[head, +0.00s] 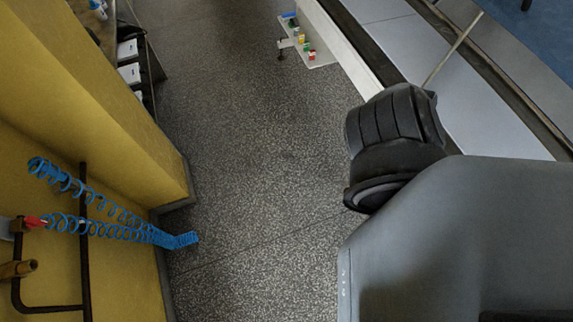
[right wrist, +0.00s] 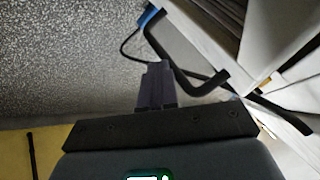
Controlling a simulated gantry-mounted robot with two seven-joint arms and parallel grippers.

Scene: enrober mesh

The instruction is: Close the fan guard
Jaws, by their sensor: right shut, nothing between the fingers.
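I cannot make out a fan guard for certain in either view. In the right wrist view my right gripper (right wrist: 155,86) is shut and empty, its dark fingers together. A black bent bar (right wrist: 180,70) runs just beyond and to the right of the fingertips, against a pale machine structure (right wrist: 270,50). Whether the bar belongs to the guard I cannot tell, and I see no clear contact with it. In the head view my right arm fills the lower right, and its gripper is hidden. My left gripper is in neither view.
A white machine frame with grey panels (head: 393,55) runs along the upper right. A small panel with coloured buttons (head: 308,50) projects from it. A yellow wall (head: 100,95) with a blue coiled hose (head: 115,228) stands at left. The speckled floor (head: 250,150) between is clear.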

